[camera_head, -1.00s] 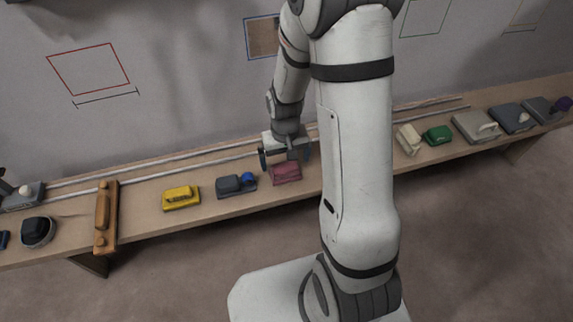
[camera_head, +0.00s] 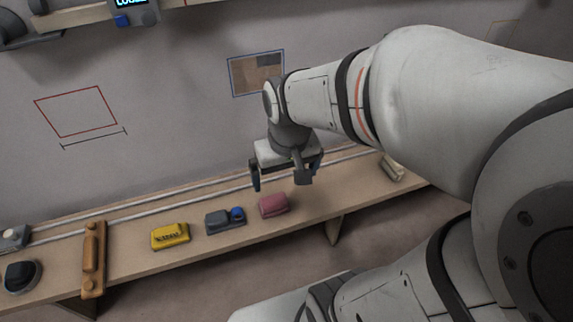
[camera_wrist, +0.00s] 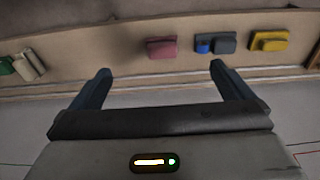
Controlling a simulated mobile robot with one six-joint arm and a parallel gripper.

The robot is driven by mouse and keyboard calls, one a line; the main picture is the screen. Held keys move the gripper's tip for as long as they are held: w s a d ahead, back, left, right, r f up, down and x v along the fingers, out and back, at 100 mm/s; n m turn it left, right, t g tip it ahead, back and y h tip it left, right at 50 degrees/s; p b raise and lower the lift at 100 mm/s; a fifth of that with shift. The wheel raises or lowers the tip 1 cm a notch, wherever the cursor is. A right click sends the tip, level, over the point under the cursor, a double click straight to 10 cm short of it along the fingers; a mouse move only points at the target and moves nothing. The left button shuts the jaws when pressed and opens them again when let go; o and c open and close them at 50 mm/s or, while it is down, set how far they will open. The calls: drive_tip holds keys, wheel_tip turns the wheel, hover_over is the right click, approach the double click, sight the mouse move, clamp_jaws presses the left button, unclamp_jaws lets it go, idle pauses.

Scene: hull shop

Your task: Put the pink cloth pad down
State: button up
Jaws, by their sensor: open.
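The pink cloth pad (camera_head: 273,205) lies on the long wooden bench (camera_head: 140,260), just right of a grey block with a blue knob. It also shows in the wrist view (camera_wrist: 161,48), beyond my fingertips and roughly between their lines. My gripper (camera_head: 283,182) is open and empty. It hangs above the bench near the wall, apart from the pad. In the wrist view my two fingers (camera_wrist: 160,68) are spread wide with nothing between them.
On the bench left of the pad are the grey block with a blue knob (camera_head: 226,220), a yellow block (camera_head: 170,236) and an upright-handled wooden tool (camera_head: 93,260). A cream block (camera_head: 391,168) lies to the right. Pale rails (camera_head: 190,191) run along the wall side.

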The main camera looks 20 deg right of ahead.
drive_tip(key=s, duration=0.1)
drive_tip(key=s+r, duration=0.2)
drive_tip(key=shift+s+d, duration=0.2)
drive_tip(key=shift+d, duration=0.05)
